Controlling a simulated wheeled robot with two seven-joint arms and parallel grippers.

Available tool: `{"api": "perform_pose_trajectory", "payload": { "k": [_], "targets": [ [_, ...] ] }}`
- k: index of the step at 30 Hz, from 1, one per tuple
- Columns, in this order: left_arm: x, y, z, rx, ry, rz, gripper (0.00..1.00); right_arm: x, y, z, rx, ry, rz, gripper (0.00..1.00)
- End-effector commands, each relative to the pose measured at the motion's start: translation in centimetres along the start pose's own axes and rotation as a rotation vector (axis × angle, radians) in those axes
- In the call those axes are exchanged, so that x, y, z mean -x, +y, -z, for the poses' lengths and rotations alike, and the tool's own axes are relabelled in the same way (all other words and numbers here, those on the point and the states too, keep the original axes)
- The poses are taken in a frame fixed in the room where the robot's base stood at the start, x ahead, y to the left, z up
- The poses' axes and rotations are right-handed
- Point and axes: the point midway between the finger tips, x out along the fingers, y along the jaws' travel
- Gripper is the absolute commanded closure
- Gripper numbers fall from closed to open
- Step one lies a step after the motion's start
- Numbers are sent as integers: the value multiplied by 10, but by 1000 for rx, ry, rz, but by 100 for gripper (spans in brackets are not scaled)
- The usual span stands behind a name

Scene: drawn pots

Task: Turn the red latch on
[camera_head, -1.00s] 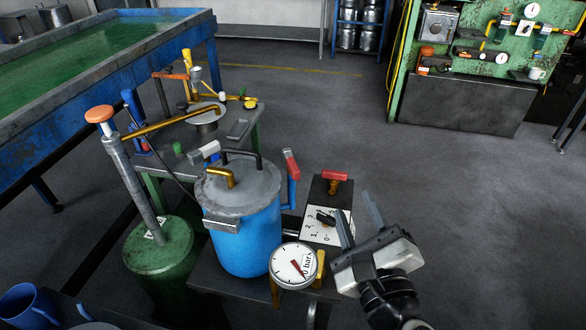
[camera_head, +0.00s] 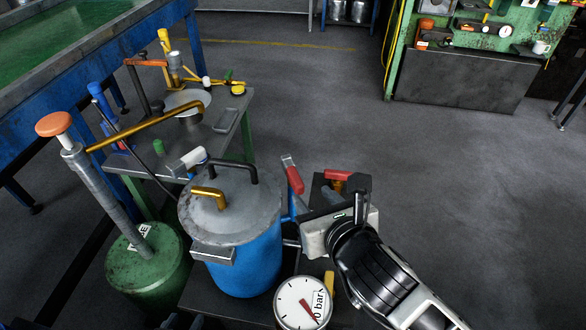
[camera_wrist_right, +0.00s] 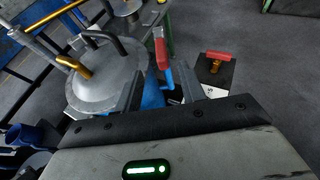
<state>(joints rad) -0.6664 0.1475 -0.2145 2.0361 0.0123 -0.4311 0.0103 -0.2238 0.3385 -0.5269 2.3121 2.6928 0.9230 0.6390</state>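The red-gripped latch (camera_head: 293,178) stands at the right side of the blue pot (camera_head: 245,258), with a blue lever below its red grip. It also shows in the right wrist view (camera_wrist_right: 160,52), standing raised and slightly tilted. My right gripper (camera_wrist_right: 160,88) is open. Its two fingers lie on either side of the latch's blue lower part, with a gap visible; I cannot tell whether either touches it. In the head view, the gripper's body is just right of the pot and its fingertips are partly hidden. My left gripper is not in view.
A red valve handle (camera_head: 336,175) on a dark box stands close to my right gripper. A pressure gauge (camera_head: 301,302) is in front of the pot. A green pump (camera_head: 146,272) is left of it, and a small bench (camera_head: 222,142) is behind. Open floor lies to the right.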

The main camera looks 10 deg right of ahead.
Motion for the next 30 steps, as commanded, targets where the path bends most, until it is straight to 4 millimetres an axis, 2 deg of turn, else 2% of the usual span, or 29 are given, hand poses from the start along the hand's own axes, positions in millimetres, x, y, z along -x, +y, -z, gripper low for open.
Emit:
{"api": "perform_pose_trajectory", "payload": {
  "k": [1,9,15,21,29,30],
  "targets": [
    [1,0,-2,1,-5,0,64,-13,-1,-2,0,-3,3,60],
    [0,0,-2,0,-3,0,64,-71,-1,-1,1,-2,2,60],
    [-2,-1,1,-2,5,1,64,-102,0,-1,1,-2,2,60],
    [-3,-1,3,-3,10,1,64,-115,0,-1,0,-2,0,60],
    [-3,-1,4,-2,11,1,64,-116,0,-1,0,-2,0,60],
    [-3,-1,4,-2,11,1,64,-116,0,-1,0,-2,0,66]
  ]
}}
